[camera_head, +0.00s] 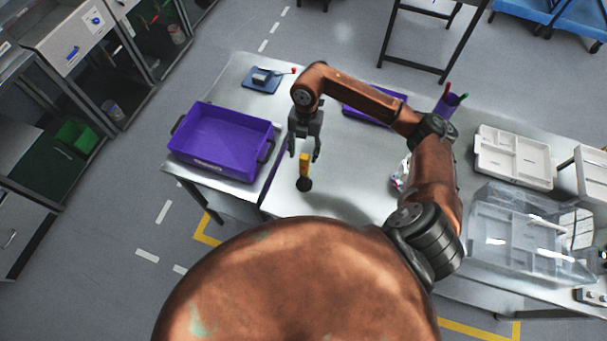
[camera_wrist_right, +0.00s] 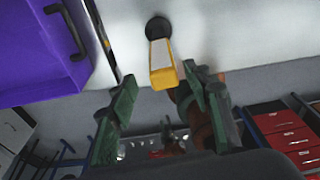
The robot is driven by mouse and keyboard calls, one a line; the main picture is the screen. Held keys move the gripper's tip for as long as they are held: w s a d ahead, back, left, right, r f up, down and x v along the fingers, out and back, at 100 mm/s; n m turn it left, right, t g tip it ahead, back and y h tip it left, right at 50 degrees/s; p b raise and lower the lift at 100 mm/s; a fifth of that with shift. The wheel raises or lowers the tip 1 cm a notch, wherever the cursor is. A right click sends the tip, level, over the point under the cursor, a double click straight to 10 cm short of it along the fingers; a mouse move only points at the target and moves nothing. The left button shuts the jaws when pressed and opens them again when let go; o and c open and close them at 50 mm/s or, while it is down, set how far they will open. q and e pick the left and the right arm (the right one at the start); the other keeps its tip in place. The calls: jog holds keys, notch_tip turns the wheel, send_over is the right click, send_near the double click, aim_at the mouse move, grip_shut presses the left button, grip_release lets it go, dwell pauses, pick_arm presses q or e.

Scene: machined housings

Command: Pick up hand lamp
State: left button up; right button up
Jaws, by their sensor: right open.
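The hand lamp (camera_head: 304,168) is yellow with a round black base and stands on the metal table. My right gripper (camera_head: 304,153) is open above and around the upper end of the lamp in the head view. In the right wrist view the lamp (camera_wrist_right: 162,66) shows its yellow body with a pale face and its dark round end, ahead of the spread fingers of my right gripper (camera_wrist_right: 163,112). I cannot tell whether a finger touches it. My left gripper is not in view.
A purple bin (camera_head: 222,136) stands left of the lamp. A purple tray (camera_head: 372,106) lies partly behind my right arm. A blue scale-like device (camera_head: 262,80) is at the back left. White trays (camera_head: 514,157) and a clear cover (camera_head: 520,235) are at the right. Table around the lamp is clear.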

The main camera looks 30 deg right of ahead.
aim_at(303, 173)
jog(key=shift+s+f, duration=0.25)
jog(key=shift+f, duration=0.1)
jog(key=shift+s+a+f, duration=0.1)
jog(key=shift+f, duration=0.25)
jog(key=f+p, duration=0.1)
jog(key=f, duration=0.2)
jog(key=f+p, duration=0.1)
jog(key=f, duration=0.1)
jog(key=shift+s+a+f+p, duration=0.1)
jog(key=shift+s+a+p, duration=0.05)
jog(key=shift+s+p, duration=0.2)
jog(key=shift+w+f, duration=0.1)
jog(key=shift+f, duration=0.4)
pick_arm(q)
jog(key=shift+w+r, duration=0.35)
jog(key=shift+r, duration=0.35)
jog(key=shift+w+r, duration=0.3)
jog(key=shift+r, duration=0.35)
pick_arm(e)
grip_shut()
